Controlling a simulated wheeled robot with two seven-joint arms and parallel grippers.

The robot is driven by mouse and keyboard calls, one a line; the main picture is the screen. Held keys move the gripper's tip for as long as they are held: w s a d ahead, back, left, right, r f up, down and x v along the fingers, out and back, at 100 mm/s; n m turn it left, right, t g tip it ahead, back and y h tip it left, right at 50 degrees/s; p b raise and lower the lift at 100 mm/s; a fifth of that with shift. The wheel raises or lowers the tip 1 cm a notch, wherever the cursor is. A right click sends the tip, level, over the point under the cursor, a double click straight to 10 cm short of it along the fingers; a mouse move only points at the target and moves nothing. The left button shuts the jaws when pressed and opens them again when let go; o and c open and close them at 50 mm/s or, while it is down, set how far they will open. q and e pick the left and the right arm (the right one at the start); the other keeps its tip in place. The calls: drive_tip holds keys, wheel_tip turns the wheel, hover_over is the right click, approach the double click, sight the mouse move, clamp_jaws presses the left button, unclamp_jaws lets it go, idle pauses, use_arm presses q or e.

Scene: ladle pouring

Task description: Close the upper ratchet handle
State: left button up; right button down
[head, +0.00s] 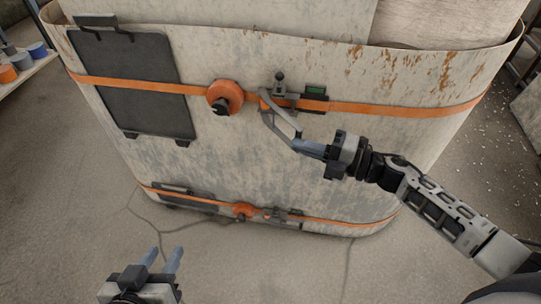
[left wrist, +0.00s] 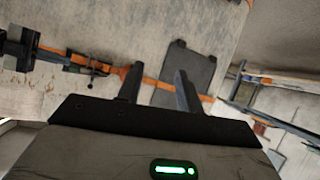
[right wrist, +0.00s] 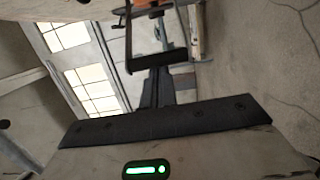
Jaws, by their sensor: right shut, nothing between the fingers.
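The upper ratchet (head: 287,99) sits on the upper orange strap (head: 372,107) around a large worn pale container. Its grey loop-shaped handle (head: 281,122) hangs out and down from the ratchet body, swung open. My right gripper (head: 302,145) is shut and empty, its fingertips at the handle's lower end; I cannot tell whether they touch. In the right wrist view the handle's dark end bar (right wrist: 158,63) is just ahead of the closed fingers. My left gripper (head: 163,257) is open and empty, low and away from the container. Its spread fingers also show in the left wrist view (left wrist: 157,80).
An orange round strap piece (head: 225,97) sits left of the ratchet, beside a dark panel (head: 135,85). A lower strap carries another ratchet (head: 283,213). A shelf with tins (head: 22,60) stands at far left. The floor around my left gripper is clear.

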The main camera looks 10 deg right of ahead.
drive_tip(key=w+d+b, duration=0.3)
drive_tip(key=w+d, duration=0.1)
drive_tip(key=d, duration=0.3)
drive_tip(key=shift+d, duration=0.2)
idle(0.4)
